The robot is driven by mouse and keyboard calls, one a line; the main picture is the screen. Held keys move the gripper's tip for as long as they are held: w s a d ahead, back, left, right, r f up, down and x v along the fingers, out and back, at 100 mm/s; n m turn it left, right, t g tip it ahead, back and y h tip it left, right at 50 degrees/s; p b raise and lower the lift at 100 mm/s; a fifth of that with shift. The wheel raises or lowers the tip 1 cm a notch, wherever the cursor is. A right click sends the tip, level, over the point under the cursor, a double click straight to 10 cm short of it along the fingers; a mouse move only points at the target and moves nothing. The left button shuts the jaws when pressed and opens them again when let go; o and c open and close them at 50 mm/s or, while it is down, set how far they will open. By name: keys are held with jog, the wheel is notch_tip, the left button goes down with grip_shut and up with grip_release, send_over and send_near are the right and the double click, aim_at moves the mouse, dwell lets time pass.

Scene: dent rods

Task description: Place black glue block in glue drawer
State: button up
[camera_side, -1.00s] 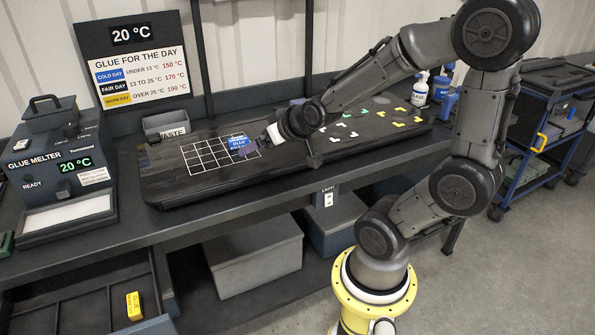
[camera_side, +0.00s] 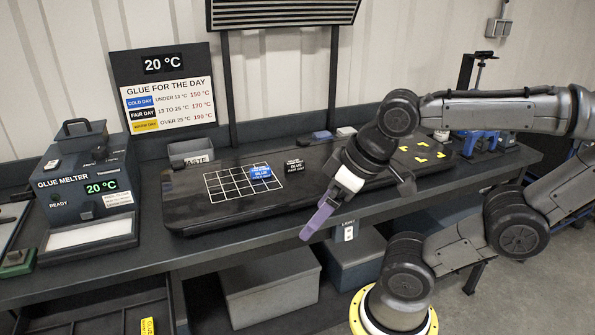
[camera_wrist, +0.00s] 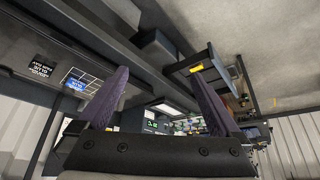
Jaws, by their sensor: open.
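The black glue block (camera_side: 295,167) lies on the dark board, just right of the white grid; it also shows at the left of the wrist view (camera_wrist: 41,69). The blue glue block (camera_side: 261,172) lies on the grid, left of the black one. My gripper (camera_side: 306,236) is open and empty, its purple fingers pointing down-left in front of the bench edge, apart from both blocks. In the wrist view, nothing is between its fingers (camera_wrist: 160,73). The open drawer (camera_side: 90,318) is at the lower left, partly cut off, with a yellow glue block (camera_side: 148,326) in it.
The glue melter (camera_side: 90,200) stands on the bench at left, below a sign (camera_side: 163,90) reading 20 °C. A waste bin (camera_side: 190,150) stands behind the board. Grey boxes (camera_side: 270,285) sit under the bench. Yellow marks and bottles are at right.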

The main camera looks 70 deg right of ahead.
jog(key=w+d+r+m+t+h, duration=0.1)
jog(key=w+d+r+t, duration=0.25)
jog(key=w, duration=0.45)
jog(key=w+d+r+m+t+h, duration=0.15)
jog(key=w+d+t, duration=0.25)
jog(key=w, duration=0.4)
jog(key=m+g+h, duration=0.4)
jog(key=m+h, duration=0.2)
jog(key=h, duration=0.1)
send_near(296, 163)
jog(key=shift+t, duration=0.25)
jog(key=v, duration=0.4)
jog(key=shift+a+f, duration=0.2)
jog(key=shift+d+f+m, duration=0.1)
jog(key=shift+d+m, duration=0.15)
jog(key=x, duration=1.3)
jog(key=shift+w+d+f, duration=0.1)
jog(key=shift+d, duration=0.1)
jog(key=c, duration=1.4)
